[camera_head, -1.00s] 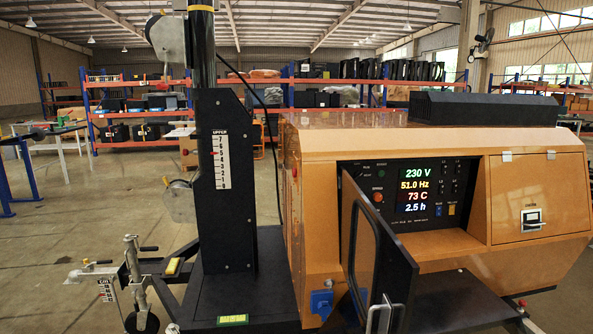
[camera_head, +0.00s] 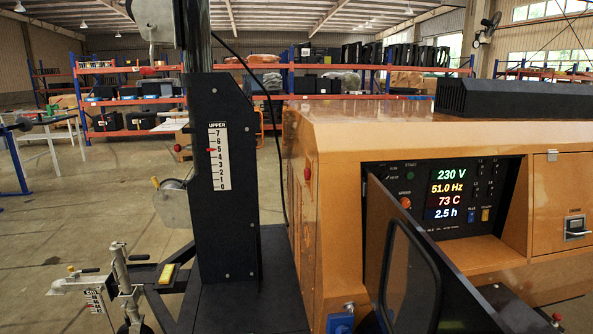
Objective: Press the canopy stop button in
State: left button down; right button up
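The orange canopy (camera_head: 345,135) of the light tower fills the right half of the view. A small red button (camera_head: 307,173) sticks out from its left side face, near the front corner; it looks like the canopy stop button, but it is too small to tell whether it is pressed in. Another red button (camera_head: 405,202) is on the control panel, left of the lit readouts (camera_head: 453,195). The dark panel door (camera_head: 375,235) stands open and covers the lower left of the panel recess. Neither of my grippers is in view.
The black mast column (camera_head: 225,110) with its white scale stands left of the canopy, on a dark deck. The tow hitch frame (camera_head: 125,280) is at lower left. The open door juts toward me at lower right. Open concrete floor (camera_head: 80,205) lies to the left.

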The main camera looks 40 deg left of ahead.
aim_at(306, 173)
jog(key=i+j, duration=0.15)
jog(key=j, duration=0.2)
jog(key=i+j, duration=0.15)
jog(key=j, duration=0.25)
jog(key=i+j, duration=0.15)
jog(key=j, duration=0.2)
